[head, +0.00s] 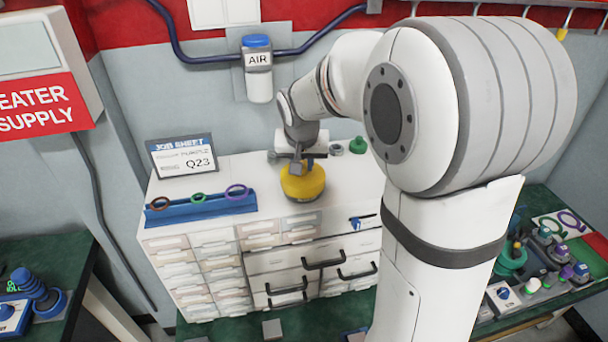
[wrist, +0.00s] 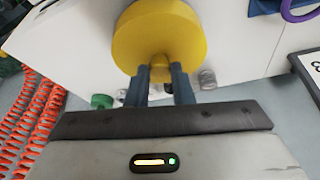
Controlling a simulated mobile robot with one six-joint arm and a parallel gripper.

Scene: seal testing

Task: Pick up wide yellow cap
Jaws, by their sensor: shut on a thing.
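The wide yellow cap (head: 302,183) is round, with a small knob on its side or top. In the head view it is at the top of the white drawer cabinet, near its front edge. My gripper (head: 297,165) reaches it from above and behind. In the wrist view the yellow cap (wrist: 160,38) fills the upper middle, and the two dark fingers of my gripper (wrist: 160,80) are shut on its knob. I cannot tell whether the cap touches the cabinet top or hangs just above it.
The white cabinet (head: 225,170) carries a blue rack (head: 201,206) with several coloured rings, a job sheet sign (head: 182,156), a green cap (head: 358,145) and a small grey part (head: 336,149). An AIR unit (head: 258,68) is on the wall behind. Orange coiled hoses (wrist: 30,125) show in the wrist view.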

